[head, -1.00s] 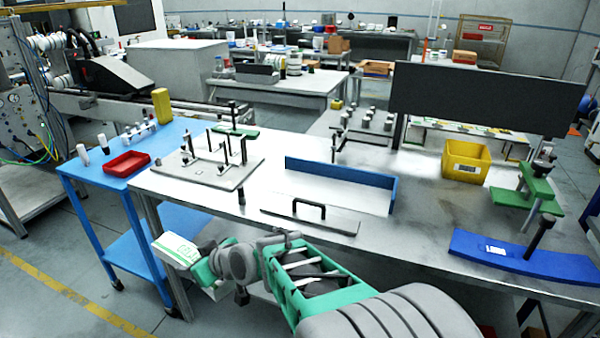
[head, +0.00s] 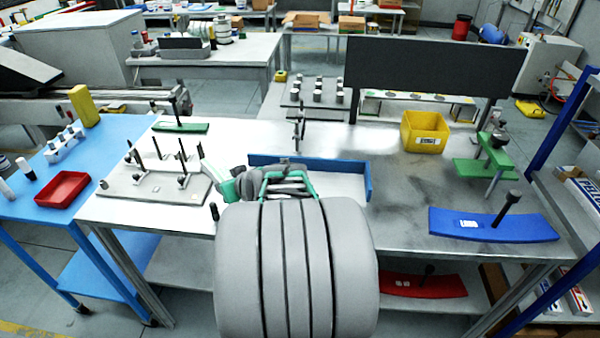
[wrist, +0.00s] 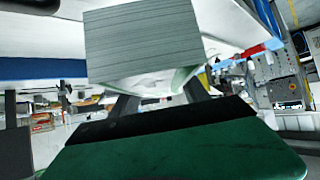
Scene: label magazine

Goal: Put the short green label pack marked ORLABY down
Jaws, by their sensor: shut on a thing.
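The label pack (wrist: 155,45) is held in my gripper (wrist: 158,92). In the wrist view its grey, layered paper edge faces the camera, with a white and green face below it. The two dark fingers reach up to the pack from either side. No ORLABY marking can be read now. In the head view my gripper (head: 228,188) is above the table, just right of the grey fixture plate. A thin pale shape at its tip looks like the pack, seen nearly edge-on. My arm hides part of the table there.
The grey fixture plate (head: 150,190) carries upright pins. A blue-edged tray (head: 345,185) lies behind my arm. A yellow bin (head: 424,132), a green stand (head: 485,168) and a blue curved piece (head: 490,225) are to the right. The table between tray and bin is bare.

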